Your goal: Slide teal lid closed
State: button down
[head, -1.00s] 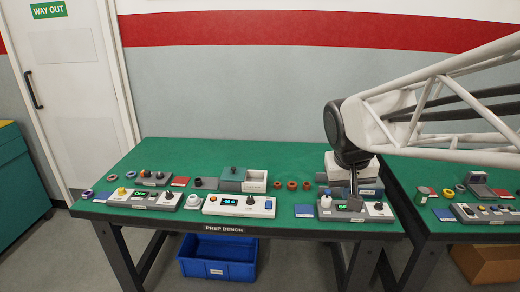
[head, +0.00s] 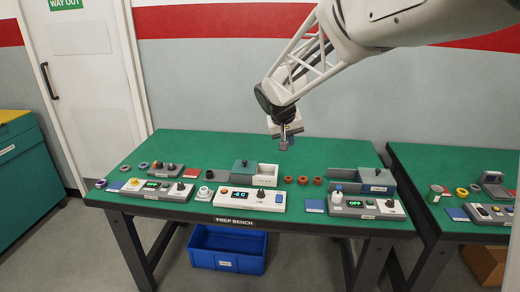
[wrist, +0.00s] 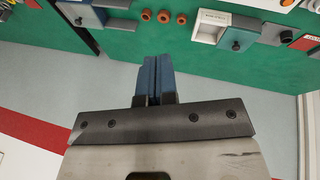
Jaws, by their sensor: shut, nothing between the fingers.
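The teal lid (head: 243,167), with a small dark knob, sits left of a pale open box (head: 268,171) in the middle of the bench. The box's interior shows uncovered beside it. In the wrist view the teal lid (wrist: 238,40) is at the upper right, with the pale box (wrist: 208,27) to its left. My gripper (head: 284,146) hangs in the air above and behind the bench, apart from the lid and a little to its right. It also shows in the wrist view (wrist: 151,62), its two blue fingers together and empty.
Several brown rings (head: 302,180) lie right of the pale box. A second box with a blue-grey knobbed lid (head: 377,177) stands at the bench's right. A white control panel (head: 249,199) is in front of the pale box. The green bench top (head: 200,147) behind is clear.

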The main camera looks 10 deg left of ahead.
jog(key=w+a+f, duration=0.5)
jog(key=w+a, duration=0.1)
jog(key=a, duration=0.3)
jog(key=w+a+f+n+t, duration=0.1)
jog(key=w+a+f, duration=0.4)
jog(key=a, duration=0.4)
jog(key=w+a+f+n+t, duration=0.1)
jog(key=w+a+f, duration=0.5)
jog(key=a, duration=0.4)
jog(key=shift+w, duration=0.45)
send_near(242, 166)
jog(key=a+f, duration=0.1)
jog(key=f, duration=0.1)
jog(key=w+a+f, duration=0.1)
jog(key=shift+a+f, duration=0.3)
jog(key=shift+f, duration=0.1)
jog(key=shift+w+d+f, duration=0.1)
jog(key=shift+w+d, duration=0.15)
jog(key=shift+d, duration=0.25)
jog(key=shift+w+d, duration=0.25)
jog(key=shift+d, duration=0.25)
jog(key=shift+w+d+f, duration=0.15)
jog(key=shift+w+d, duration=0.2)
jog(key=shift+d, duration=0.35)
